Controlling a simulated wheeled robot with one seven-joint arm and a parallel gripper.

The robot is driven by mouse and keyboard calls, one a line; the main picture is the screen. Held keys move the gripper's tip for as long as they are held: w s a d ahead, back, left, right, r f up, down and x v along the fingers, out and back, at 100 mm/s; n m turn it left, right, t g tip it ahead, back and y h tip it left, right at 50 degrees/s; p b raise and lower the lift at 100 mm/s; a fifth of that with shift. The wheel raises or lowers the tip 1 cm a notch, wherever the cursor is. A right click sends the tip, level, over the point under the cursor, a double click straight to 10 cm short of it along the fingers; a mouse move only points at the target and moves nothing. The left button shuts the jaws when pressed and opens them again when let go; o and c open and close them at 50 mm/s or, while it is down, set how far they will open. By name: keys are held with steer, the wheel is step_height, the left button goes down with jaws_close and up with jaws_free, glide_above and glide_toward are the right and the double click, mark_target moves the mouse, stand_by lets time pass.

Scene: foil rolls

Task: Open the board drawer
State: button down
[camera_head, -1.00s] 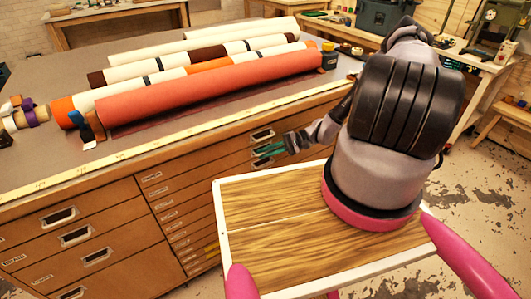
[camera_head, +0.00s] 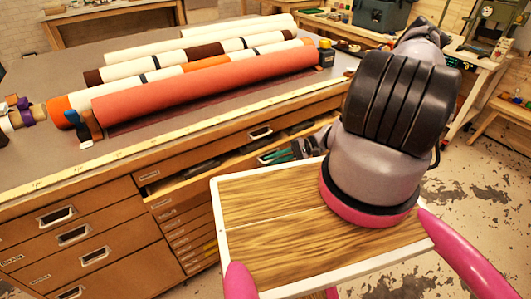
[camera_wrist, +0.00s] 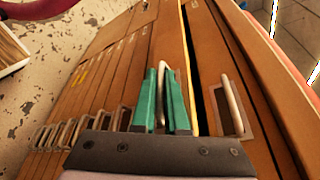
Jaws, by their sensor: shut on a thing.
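The drawer (camera_head: 212,174) just below the top one in the wooden cabinet stands partly open, with dark flat contents showing inside. I cannot read its label. My gripper (camera_head: 275,156) is at the front of this drawer. In the wrist view, my gripper's green fingers (camera_wrist: 164,74) are shut around the metal handle (camera_wrist: 161,92), which shows between them. A dark gap runs beside the pulled-out drawer front in that view. The wrist partly hides the handle.
The cabinet top (camera_head: 60,97) carries an orange roll (camera_head: 205,85) and several paler rolls. Shut drawers with recessed handles (camera_head: 75,235) lie at left, and slim shut drawers below. My wooden tray edge is close to the arm. Open floor (camera_head: 470,225) lies at right.

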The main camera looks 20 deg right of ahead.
steer(key=s+d, duration=0.4)
steer(key=s, duration=0.9)
steer(key=shift+d, duration=0.2)
steer(key=c, duration=1.2)
jaws_free()
steer(key=v, duration=1)
steer(key=shift+d, duration=0.4)
steer(key=shift+d+r, duration=0.1)
